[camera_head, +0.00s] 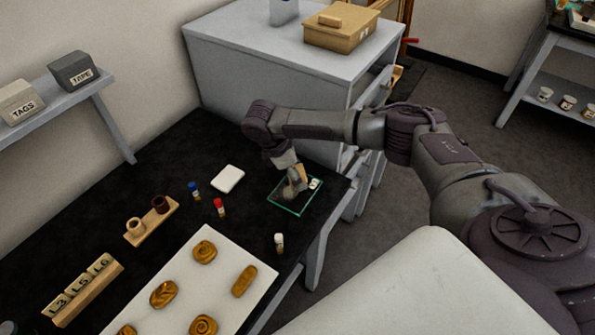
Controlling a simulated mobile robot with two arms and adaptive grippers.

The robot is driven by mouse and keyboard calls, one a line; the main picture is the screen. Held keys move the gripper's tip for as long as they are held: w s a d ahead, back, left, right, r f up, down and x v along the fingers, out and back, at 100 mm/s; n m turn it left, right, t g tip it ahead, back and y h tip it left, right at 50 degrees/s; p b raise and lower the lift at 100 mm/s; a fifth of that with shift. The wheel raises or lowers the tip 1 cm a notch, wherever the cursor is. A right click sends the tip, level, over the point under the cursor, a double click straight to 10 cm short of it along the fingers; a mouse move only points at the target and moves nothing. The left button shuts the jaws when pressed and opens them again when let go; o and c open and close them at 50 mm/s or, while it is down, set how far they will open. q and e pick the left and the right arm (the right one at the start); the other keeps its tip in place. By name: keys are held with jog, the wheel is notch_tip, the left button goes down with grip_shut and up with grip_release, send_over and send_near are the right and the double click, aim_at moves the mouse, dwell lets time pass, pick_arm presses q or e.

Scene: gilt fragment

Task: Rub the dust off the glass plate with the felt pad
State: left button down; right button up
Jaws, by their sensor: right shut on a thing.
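The glass plate (284,207) lies flat on the black bench top near its right end, with a greenish edge. A greyish patch shows on it around my gripper. My right gripper (296,184) points down over the plate and is shut on a small tan piece, which I take to be the felt pad (301,172). The gripper hides part of it, so I cannot tell whether it touches the glass. A small white item (314,184) shows at the plate's right side. My left gripper is not in view.
A white block (228,179), blue-capped vial (194,190), red-capped vial (219,208) and white-capped vial (279,243) stand around the plate. A white board (225,295) holds several gilt pieces. A grey cabinet (240,75) stands behind.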

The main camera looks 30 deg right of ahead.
jog(key=shift+f, duration=0.3)
